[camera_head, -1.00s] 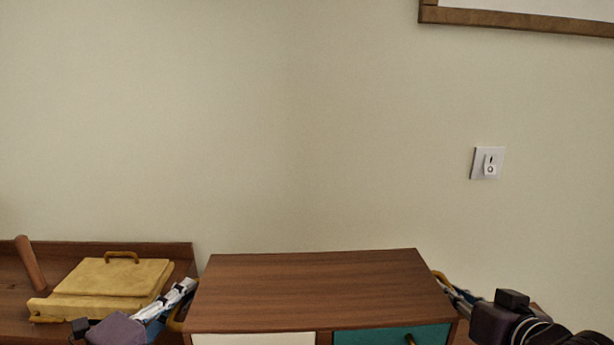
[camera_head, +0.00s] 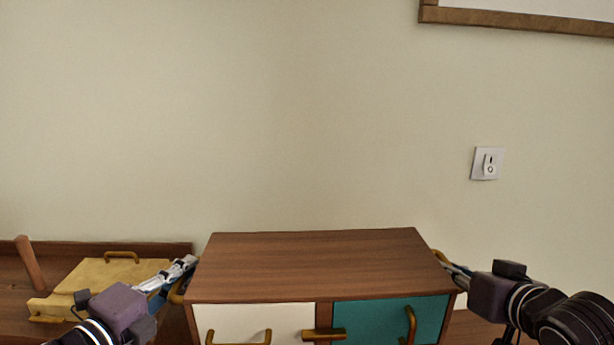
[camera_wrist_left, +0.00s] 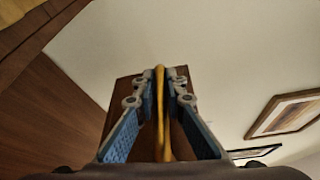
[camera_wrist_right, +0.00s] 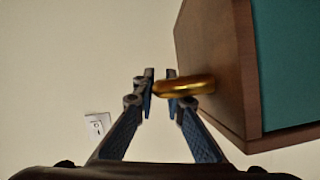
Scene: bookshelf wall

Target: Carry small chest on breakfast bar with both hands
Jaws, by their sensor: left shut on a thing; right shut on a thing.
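The small chest (camera_head: 315,262) has a brown wood top and sides, a white front panel, a teal front panel and gold handles. It is level between my two grippers, and its underside is out of view. My left gripper (camera_head: 188,264) is shut on the gold handle (camera_wrist_left: 160,110) at the chest's left side. My right gripper (camera_head: 447,265) is shut on the gold side handle (camera_wrist_right: 184,87) at the right side. The brown wooden bar (camera_head: 12,285) shows behind and left of the chest, with a little at the right.
A yellow box-like case (camera_head: 95,277) with a gold handle lies on the bar at the left, close to my left gripper. A brown wooden stick (camera_head: 30,262) stands tilted beside it. A pale wall with a switch (camera_head: 487,164) and a framed picture (camera_head: 500,20) is behind.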

